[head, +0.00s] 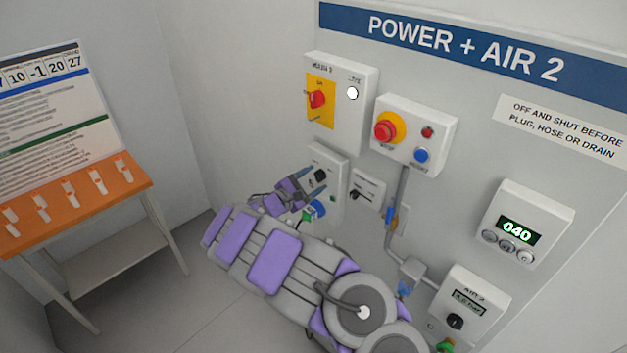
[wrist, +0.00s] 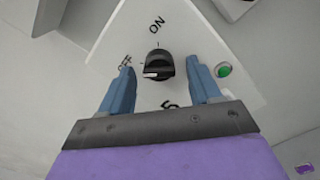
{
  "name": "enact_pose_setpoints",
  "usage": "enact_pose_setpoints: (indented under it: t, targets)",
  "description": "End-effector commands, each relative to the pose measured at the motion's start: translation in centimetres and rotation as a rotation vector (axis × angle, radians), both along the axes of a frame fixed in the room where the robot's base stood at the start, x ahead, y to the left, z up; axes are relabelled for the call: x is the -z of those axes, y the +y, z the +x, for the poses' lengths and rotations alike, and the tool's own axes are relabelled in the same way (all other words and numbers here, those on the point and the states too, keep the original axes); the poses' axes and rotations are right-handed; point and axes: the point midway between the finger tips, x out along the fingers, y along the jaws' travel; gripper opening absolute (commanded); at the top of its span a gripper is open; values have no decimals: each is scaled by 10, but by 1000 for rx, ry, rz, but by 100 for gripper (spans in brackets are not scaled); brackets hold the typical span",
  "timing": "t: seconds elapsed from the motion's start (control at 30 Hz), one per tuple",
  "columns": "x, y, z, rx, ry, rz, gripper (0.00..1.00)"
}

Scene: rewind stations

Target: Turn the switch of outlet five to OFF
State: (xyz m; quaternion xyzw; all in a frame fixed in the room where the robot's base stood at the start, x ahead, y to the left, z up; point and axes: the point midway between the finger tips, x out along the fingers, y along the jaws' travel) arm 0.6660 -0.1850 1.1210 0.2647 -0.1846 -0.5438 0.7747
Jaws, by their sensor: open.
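The outlet five box (head: 338,163) is a white panel on the wall, below the red and yellow main switch. Its black rotary switch (wrist: 159,64) shows in the wrist view, with ON printed above and OFF at its left. A white mark sits on the left part of the switch; I cannot tell its exact setting. A partly hidden numeral like a 5 shows below the switch. My gripper (wrist: 160,88) is open, its blue fingers on either side of the switch with gaps. In the head view my gripper (head: 303,185) is at the box; contact is not clear.
A green lamp (wrist: 223,70) is right of the right finger. A blue socket (head: 317,209) is below the switch. An emergency-stop box (head: 440,122), a small panel (head: 367,190) and a display reading 040 (head: 518,230) are to the right. An orange-topped table (head: 130,187) stands left.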

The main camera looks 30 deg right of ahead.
Motion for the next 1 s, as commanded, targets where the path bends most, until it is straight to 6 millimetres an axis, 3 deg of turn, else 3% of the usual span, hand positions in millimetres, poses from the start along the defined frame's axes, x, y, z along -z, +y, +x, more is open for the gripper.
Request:
enact_pose_setpoints:
  t: [0.6, 0.8, 1.0]
  targets:
    - [0, 122, -42, -5, 0, 0, 63]
    - [1, 146, -52, -1, 1, 0, 63]
    - [1, 155, -55, -1, 2, 0, 63]
